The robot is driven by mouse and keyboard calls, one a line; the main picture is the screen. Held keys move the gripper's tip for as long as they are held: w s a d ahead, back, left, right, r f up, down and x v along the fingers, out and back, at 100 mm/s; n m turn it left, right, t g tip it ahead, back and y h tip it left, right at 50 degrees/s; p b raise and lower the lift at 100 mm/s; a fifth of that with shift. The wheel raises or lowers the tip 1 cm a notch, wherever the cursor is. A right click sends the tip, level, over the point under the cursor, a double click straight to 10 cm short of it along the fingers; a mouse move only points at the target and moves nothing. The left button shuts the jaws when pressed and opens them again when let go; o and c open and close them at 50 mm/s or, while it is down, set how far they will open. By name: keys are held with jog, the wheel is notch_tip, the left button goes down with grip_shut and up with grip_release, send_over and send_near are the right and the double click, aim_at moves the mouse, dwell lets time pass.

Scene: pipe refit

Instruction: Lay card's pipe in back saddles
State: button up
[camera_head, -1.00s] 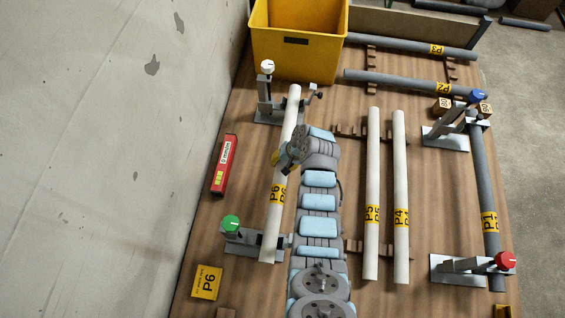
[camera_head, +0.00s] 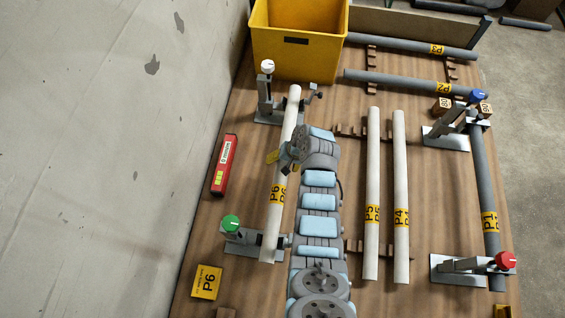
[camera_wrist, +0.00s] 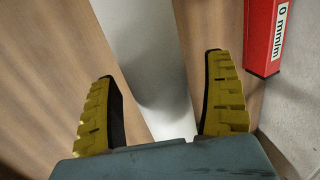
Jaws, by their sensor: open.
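The card (camera_head: 207,282) reads P6 and lies at the front left of the bench. The pale pipe P6 (camera_head: 270,217) lies lengthwise across the white-knob saddle stand (camera_head: 268,108) at the back and the green-knob saddle stand (camera_head: 245,240) at the front. Whether it is fully seated in both cannot be told. My gripper (camera_head: 279,156) is at the pipe's middle, above its label. In the wrist view my gripper (camera_wrist: 170,105) is open, its yellow-padded fingers apart on either side of the pipe (camera_wrist: 150,60), with gaps showing.
A red level (camera_head: 224,165) lies left of the pipe, near the wall. Pale pipes P5 (camera_head: 372,160) and P4 (camera_head: 400,160) lie to the right of my arm. A yellow bin (camera_head: 300,50) stands at the back. Grey pipe P1 (camera_head: 485,180) lies at the far right.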

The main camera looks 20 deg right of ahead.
jog(key=v, duration=1.2)
jog(key=shift+w, duration=0.1)
dwell(0.7)
